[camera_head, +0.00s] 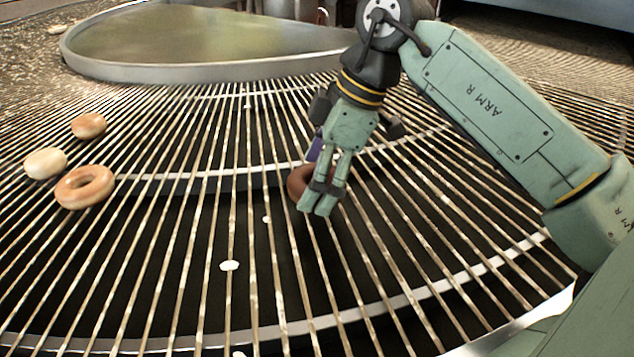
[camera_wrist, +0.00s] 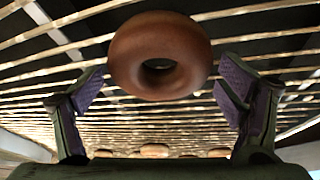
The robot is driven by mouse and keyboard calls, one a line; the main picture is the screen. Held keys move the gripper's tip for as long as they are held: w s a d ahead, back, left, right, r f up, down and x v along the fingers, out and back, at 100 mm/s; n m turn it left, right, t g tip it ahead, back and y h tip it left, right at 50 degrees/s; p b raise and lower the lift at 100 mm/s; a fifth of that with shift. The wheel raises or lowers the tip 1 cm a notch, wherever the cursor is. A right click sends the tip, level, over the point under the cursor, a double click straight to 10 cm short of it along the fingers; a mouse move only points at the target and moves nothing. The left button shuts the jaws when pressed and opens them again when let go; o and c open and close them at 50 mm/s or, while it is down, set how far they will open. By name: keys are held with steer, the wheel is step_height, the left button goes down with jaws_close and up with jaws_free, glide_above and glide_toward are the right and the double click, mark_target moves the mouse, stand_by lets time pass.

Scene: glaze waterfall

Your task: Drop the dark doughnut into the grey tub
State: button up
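The dark brown doughnut (camera_head: 296,181) is on the wire rack in the head view, partly hidden behind my gripper (camera_head: 318,202). In the wrist view the doughnut (camera_wrist: 160,55) shows whole, its ring facing the camera, near the line midway between the fingertips. My gripper (camera_wrist: 160,88) is open there, with a clear gap between each purple-padded finger and the doughnut. I cannot make out a grey tub for certain in either view.
A large round basin with a grey metal rim (camera_head: 200,73) lies at the back left. A ring doughnut (camera_head: 84,187), a pale bun (camera_head: 45,162) and a small brown one (camera_head: 89,125) rest on the rack's left.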

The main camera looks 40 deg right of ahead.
steer(key=c, duration=1)
steer(key=shift+o, duration=0.2)
steer(key=shift+r, duration=0.1)
